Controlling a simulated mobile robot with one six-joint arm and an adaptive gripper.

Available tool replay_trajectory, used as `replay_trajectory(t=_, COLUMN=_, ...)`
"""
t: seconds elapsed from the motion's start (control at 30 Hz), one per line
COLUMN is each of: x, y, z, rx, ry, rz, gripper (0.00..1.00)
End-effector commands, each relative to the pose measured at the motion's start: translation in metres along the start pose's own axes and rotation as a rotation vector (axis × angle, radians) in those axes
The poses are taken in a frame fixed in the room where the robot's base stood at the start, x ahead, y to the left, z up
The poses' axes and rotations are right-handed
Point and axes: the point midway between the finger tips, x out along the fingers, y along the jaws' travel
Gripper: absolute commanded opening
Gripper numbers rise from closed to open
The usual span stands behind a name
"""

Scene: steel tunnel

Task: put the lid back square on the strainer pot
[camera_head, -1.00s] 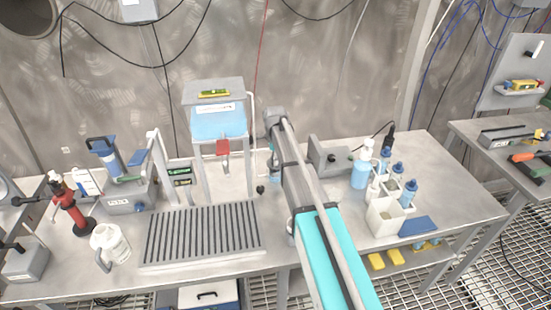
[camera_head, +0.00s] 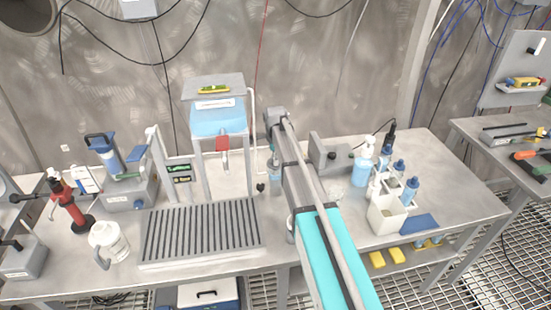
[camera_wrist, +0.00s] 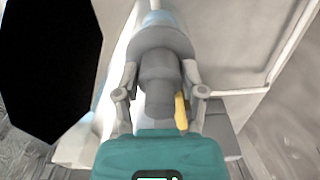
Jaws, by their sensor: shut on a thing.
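In the wrist view my gripper (camera_wrist: 160,74) has its two fingers closed on either side of a grey, stepped round piece, which I take to be the lid (camera_wrist: 160,48). Its narrow end points toward my palm, and its wider flange lies beyond the fingers. A bit of pale blue past the flange may be the strainer pot (camera_wrist: 157,18); most of it is hidden. I cannot tell whether the lid touches it or sits square. In the head view my arm covers the gripper and lid; only a small bluish part (camera_head: 275,170) shows beside it.
A blue tank (camera_head: 219,121) on a stand rises left of my arm, with a ribbed drain tray (camera_head: 200,232) in front. A white jug (camera_head: 108,242) stands left. A bottle caddy (camera_head: 385,218) and pump bottle (camera_head: 362,168) stand right. A grey box (camera_head: 330,153) sits behind.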

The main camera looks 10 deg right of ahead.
Motion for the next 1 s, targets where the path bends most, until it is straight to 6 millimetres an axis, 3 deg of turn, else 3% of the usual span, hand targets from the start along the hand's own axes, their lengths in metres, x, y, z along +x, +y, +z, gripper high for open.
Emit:
replay_trajectory(t=0.23, x=0.0082, y=-0.0001, z=-0.0002, rx=0.000, ry=0.000, rz=0.000, gripper=0.06)
replay_trajectory(t=0.93, x=0.0080, y=-0.0001, z=-0.0003, rx=0.000, ry=0.000, rz=0.000, gripper=0.06)
replay_trajectory(t=0.97, x=0.0080, y=-0.0001, z=-0.0003, rx=0.000, ry=0.000, rz=0.000, gripper=0.55)
replay_trajectory(t=1.0, x=0.0080, y=-0.0001, z=-0.0003, rx=0.000, ry=0.000, rz=0.000, gripper=0.62)
